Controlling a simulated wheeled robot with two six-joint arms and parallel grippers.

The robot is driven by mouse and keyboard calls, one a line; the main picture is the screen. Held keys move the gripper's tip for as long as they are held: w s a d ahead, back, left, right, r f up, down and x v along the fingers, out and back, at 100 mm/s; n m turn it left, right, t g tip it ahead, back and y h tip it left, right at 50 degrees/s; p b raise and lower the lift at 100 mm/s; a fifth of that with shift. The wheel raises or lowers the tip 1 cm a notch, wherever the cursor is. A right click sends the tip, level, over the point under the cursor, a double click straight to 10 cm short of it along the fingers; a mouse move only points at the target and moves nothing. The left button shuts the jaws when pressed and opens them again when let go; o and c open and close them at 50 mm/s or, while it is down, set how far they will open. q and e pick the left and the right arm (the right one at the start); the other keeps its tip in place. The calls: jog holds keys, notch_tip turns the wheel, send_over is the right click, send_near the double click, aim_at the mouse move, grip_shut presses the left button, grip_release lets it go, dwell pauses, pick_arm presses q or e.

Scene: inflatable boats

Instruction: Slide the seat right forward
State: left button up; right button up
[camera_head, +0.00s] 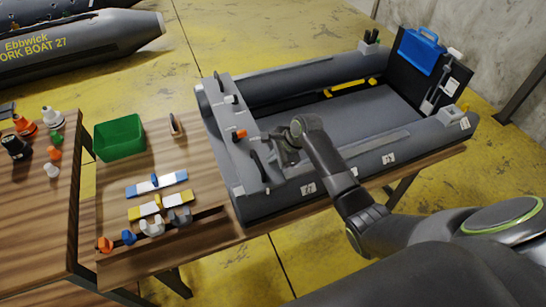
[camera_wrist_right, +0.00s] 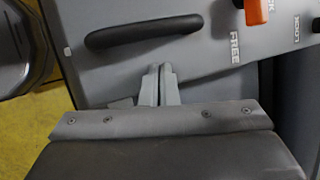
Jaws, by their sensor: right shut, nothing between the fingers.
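The seat (camera_head: 238,110) looks to be the light grey board across the left end of the grey inflatable boat (camera_head: 300,210). A black handle (camera_head: 258,166) and an orange lever (camera_head: 239,134) are on it. The right wrist view shows the handle (camera_wrist_right: 143,32) close up, and the lever (camera_wrist_right: 257,12) by the printed words FREE and LOCK. Its exact setting is hard to tell. My right gripper (camera_head: 281,151) is beside the seat on its right side. Its fingers (camera_wrist_right: 161,72) are together and empty, just short of the handle in that view. My left gripper is not in view.
A blue case (camera_head: 420,50) hangs at the boat's right end. The boat's floor (camera_head: 350,110) is open. The left table (camera_head: 112,180) holds a green bin (camera_head: 119,138) and several small parts. Another boat (camera_head: 80,35) lies behind.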

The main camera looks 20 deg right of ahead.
jog(key=shift+s+a+f, duration=0.15)
jog(key=shift+s+f, duration=0.05)
jog(key=shift+f, duration=0.15)
jog(key=shift+a+p, duration=0.45)
jog(key=shift+a, duration=0.65)
jog(key=shift+d+p, duration=0.65)
jog(key=shift+d, duration=0.5)
notch_tip(320, 180, up, 9)
jog(key=p, duration=1)
jog(key=shift+w+r, duration=0.2)
jog(key=shift+w, duration=0.05)
jog(key=shift+a, duration=0.1)
